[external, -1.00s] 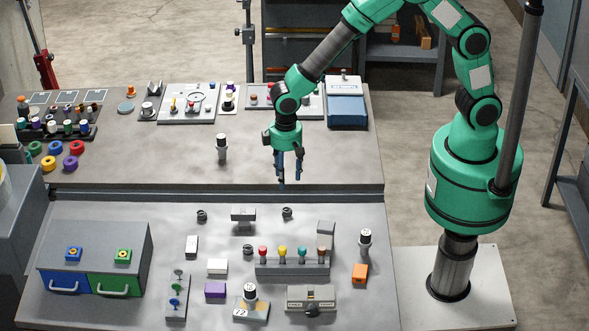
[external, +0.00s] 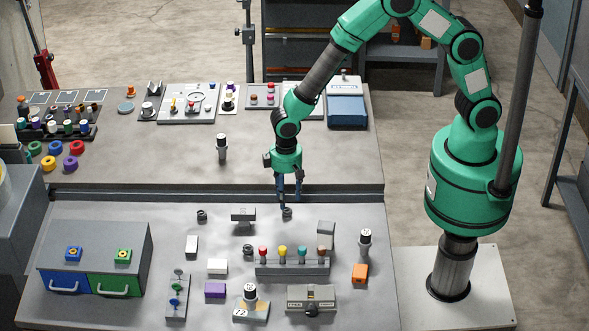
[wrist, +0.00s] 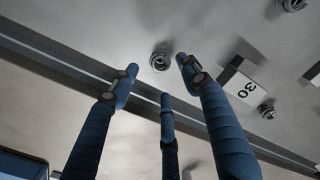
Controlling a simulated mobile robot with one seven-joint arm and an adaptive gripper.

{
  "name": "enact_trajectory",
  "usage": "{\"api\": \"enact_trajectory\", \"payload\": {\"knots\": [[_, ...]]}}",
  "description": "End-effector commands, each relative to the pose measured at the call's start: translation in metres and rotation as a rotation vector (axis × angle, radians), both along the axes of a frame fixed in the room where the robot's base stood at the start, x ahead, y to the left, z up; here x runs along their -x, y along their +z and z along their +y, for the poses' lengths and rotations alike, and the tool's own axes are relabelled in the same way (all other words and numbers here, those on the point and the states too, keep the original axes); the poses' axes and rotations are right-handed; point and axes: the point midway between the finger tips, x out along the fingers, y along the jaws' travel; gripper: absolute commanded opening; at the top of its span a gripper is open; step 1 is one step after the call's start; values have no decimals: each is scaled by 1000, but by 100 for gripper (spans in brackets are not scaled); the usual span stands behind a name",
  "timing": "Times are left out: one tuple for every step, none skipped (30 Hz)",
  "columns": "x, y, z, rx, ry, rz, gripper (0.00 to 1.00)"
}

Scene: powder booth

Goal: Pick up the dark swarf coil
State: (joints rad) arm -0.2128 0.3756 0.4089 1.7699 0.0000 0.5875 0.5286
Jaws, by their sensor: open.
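Several small dark swarf coils lie on the grey front table. One coil (external: 287,212) is right of the grey stand-like block, and it shows in the wrist view (wrist: 160,62) just ahead of my fingertips. A second coil (external: 202,215) is left of that block and also in the wrist view (wrist: 267,109). A third coil (external: 248,250) lies nearer the front, left of the knob rack. My gripper (external: 290,204) is open, pointing down just above and behind the right coil. Its three blue fingers (wrist: 158,82) are spread and empty; no contact with the coil is visible.
The grey block (external: 243,215), marked 30 (wrist: 240,84), stands between two coils. A rack with coloured knobs (external: 292,268) is in front, and a grey block (external: 326,229) is to the right. A dark groove (external: 215,195) runs behind the coils.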

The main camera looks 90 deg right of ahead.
Motion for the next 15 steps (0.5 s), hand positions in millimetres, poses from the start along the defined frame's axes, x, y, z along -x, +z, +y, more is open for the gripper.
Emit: {"api": "enact_trajectory", "payload": {"knots": [[0, -2, 0, 0, 0, 0, 47], [0, -2, 0, 0, 0, 0, 47], [0, -2, 0, 0, 0, 0, 47], [0, -2, 0, 0, 0, 0, 47], [0, -2, 0, 0, 0, 0, 47], [0, -2, 0, 0, 0, 0, 47], [0, -2, 0, 0, 0, 0, 47], [0, -2, 0, 0, 0, 0, 47], [0, -2, 0, 0, 0, 0, 47], [0, -2, 0, 0, 0, 0, 47], [0, -2, 0, 0, 0, 0, 47], [0, -3, 0, 0, 0, 0, 47], [0, -4, 0, 0, 0, 0, 47], [0, -5, 0, 0, 0, 0, 47], [0, -8, 0, 0, 0, 1, 47]]}}
